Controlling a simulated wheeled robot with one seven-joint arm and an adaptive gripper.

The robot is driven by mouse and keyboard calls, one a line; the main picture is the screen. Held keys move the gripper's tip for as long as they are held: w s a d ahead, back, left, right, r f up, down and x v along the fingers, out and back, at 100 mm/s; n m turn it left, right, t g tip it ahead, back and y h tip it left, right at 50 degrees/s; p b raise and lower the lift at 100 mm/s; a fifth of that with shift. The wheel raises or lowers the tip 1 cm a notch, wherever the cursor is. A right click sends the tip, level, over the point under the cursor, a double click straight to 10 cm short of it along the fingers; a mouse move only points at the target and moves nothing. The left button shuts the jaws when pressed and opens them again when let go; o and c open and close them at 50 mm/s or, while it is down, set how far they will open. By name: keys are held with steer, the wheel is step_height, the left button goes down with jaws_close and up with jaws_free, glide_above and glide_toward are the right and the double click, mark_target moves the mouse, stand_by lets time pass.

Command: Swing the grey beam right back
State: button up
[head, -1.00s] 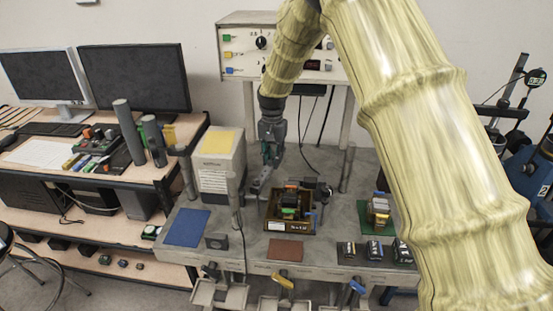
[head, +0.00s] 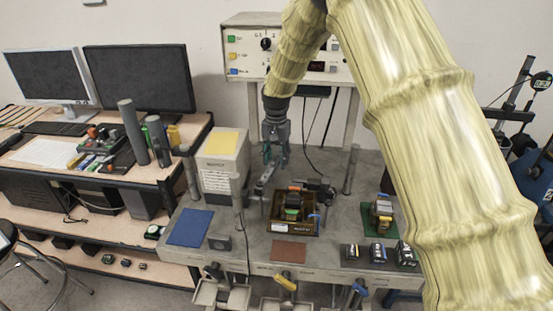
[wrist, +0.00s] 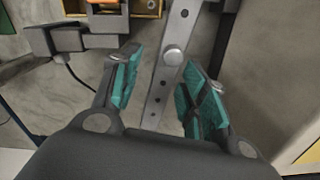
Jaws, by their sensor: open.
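The grey beam (wrist: 172,60) is a flat metal bar with a row of holes and a round bolt head. In the wrist view it runs between the two teal-padded fingers of my gripper (wrist: 163,88), with a gap showing on both sides. In the head view my gripper (head: 274,158) points down over the bench, and the beam (head: 264,178) shows small beneath it, left of the brown tray. My gripper is open. I cannot tell whether the fingertips reach down past the beam's top face.
A brown tray (head: 292,228) with small parts stands right of the beam. A pale box with a yellow top (head: 220,143) stands to the left, and upright grey posts (head: 351,170) rise from the bench. A blue mat (head: 189,227) lies at the front left.

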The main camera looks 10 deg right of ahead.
mark_target(276, 161)
step_height(276, 161, up, 12)
steer(key=shift+f, duration=0.2)
stand_by(0.4)
